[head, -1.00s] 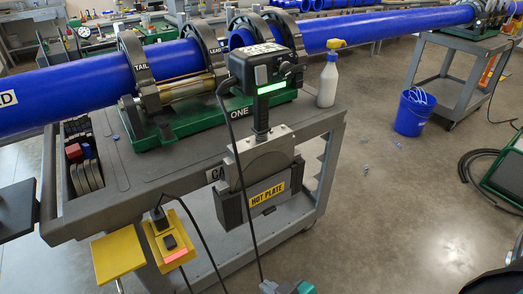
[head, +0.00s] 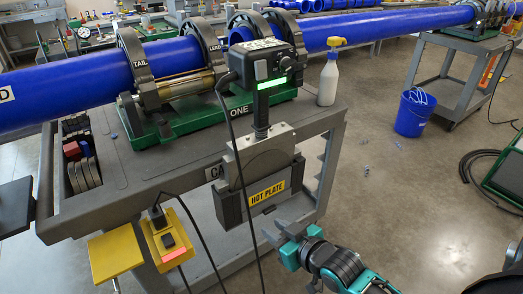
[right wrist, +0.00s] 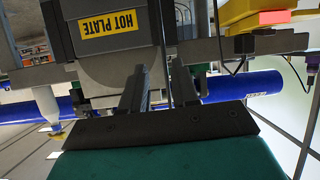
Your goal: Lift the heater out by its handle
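The heater has a dark control box (head: 268,66) with a lit green strip and a black upright handle (head: 262,115) below it. The label also shows in the right wrist view (right wrist: 110,22). My right gripper (head: 284,230) is below and slightly right of the holster, apart from the handle. In the right wrist view its two fingers (right wrist: 158,82) stand apart with nothing between them. My left gripper is not in view.
Blue pipe (head: 80,84) lies in the green-based clamp machine on the cart (head: 150,185). A spray bottle (head: 328,80) stands at the cart's right corner. A black cable (head: 243,205) hangs beside the holster, near a yellow box (head: 168,238).

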